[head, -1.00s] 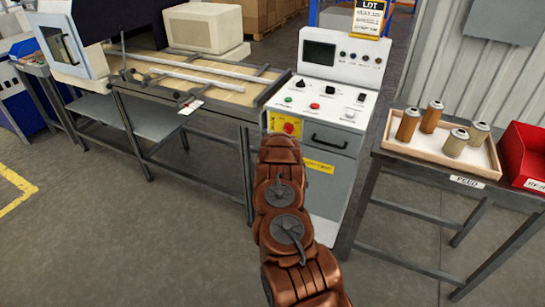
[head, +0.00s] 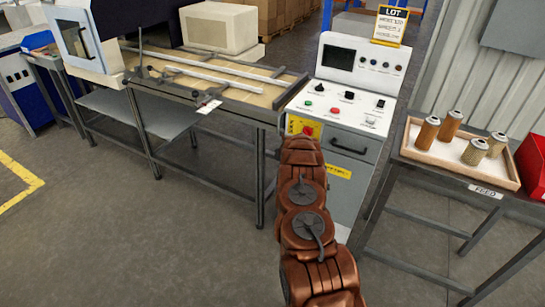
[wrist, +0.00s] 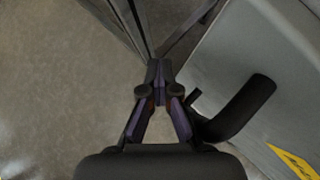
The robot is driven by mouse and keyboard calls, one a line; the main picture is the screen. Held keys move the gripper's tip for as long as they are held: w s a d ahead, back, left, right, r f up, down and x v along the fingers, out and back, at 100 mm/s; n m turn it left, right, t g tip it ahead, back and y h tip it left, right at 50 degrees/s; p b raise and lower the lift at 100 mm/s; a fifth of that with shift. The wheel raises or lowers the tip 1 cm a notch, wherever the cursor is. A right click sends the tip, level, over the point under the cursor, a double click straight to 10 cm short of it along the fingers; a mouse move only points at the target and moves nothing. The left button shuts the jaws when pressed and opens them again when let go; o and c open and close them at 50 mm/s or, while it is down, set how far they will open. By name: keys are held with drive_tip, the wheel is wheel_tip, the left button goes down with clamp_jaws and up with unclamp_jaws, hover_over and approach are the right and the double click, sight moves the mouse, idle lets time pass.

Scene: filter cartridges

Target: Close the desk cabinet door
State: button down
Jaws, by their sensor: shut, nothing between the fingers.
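The desk cabinet door (head: 345,184) is the grey front panel under the white control console. It has a black bar handle (head: 348,147) near its top and a yellow label. I cannot tell from the head view how far it stands open. In the wrist view my gripper (wrist: 158,68) is shut and empty, with its fingertips near the grey door panel (wrist: 235,62). The black handle (wrist: 240,108) is just right of the fingers; contact is unclear. In the head view my brown arm hides the gripper and part of the door's left side.
The control console (head: 350,98) has buttons and a screen. A feed table at right holds a tray (head: 432,154) of several filter cartridges, beside a red bin (head: 533,160). A rail workbench (head: 245,112) stands left. Grey floor is clear at lower left.

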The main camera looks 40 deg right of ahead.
drive_tip(key=s+a+r+b, duration=0.5)
drive_tip(key=a+r+b, duration=0.1)
drive_tip(key=a+b, duration=0.2)
drive_tip(key=shift+s+a+r+b, duration=0.35)
drive_tip(key=shift+a+r, duration=0.05)
drive_tip(key=shift+a, duration=0.45)
idle(0.4)
